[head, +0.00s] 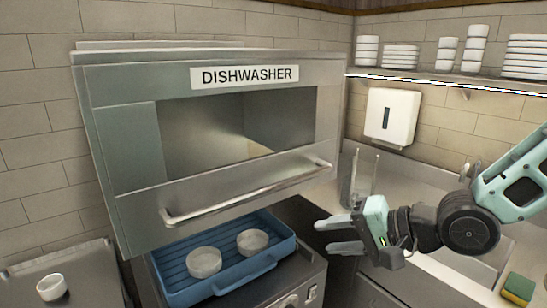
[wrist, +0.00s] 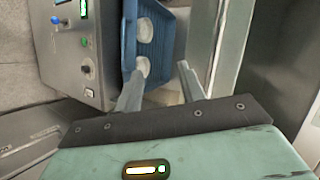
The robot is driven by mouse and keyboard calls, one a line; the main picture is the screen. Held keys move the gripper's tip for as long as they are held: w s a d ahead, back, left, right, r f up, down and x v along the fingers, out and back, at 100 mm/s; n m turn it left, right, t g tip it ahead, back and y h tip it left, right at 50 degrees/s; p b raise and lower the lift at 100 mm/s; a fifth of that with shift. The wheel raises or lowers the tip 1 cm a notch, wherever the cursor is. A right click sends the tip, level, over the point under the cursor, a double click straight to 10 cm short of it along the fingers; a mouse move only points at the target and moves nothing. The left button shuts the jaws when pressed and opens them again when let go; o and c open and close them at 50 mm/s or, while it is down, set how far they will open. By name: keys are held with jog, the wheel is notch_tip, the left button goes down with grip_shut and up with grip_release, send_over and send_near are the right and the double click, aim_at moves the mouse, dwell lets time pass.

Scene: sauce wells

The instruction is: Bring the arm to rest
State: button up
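My gripper (head: 333,236) is in the right half of the head view, in front of the dishwasher's right side. Its two fingers are apart with nothing between them. It also shows in the wrist view (wrist: 160,90), open and empty. My arm reaches in from the right edge and is held out in the air.
The dishwasher (head: 130,190) has its door raised. Below it a blue rack (head: 178,290) holds two white bowls (head: 204,262) (head: 252,241). A small white cup (head: 51,287) stands on the left counter. A sink area with a sponge (head: 518,288) lies right. Stacked dishes line the shelf (head: 450,80).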

jog(key=s+f+n+g+h+b, duration=0.2)
jog(key=s+f+n+g+h, duration=0.2)
jog(key=s+f+n+h, duration=0.4)
jog(key=s+n+g+h+b, duration=0.1)
jog(key=s+n, duration=0.1)
jog(key=s, duration=0.4)
jog(key=s+d+r+n+g+b, duration=0.1)
jog(key=s+n, duration=0.2)
jog(key=s, duration=0.3)
jog(key=shift+s+r+g+h, duration=0.2)
jog(key=shift+r+g+h, duration=0.1)
jog(key=shift+g+h, duration=0.1)
dwell(0.7)
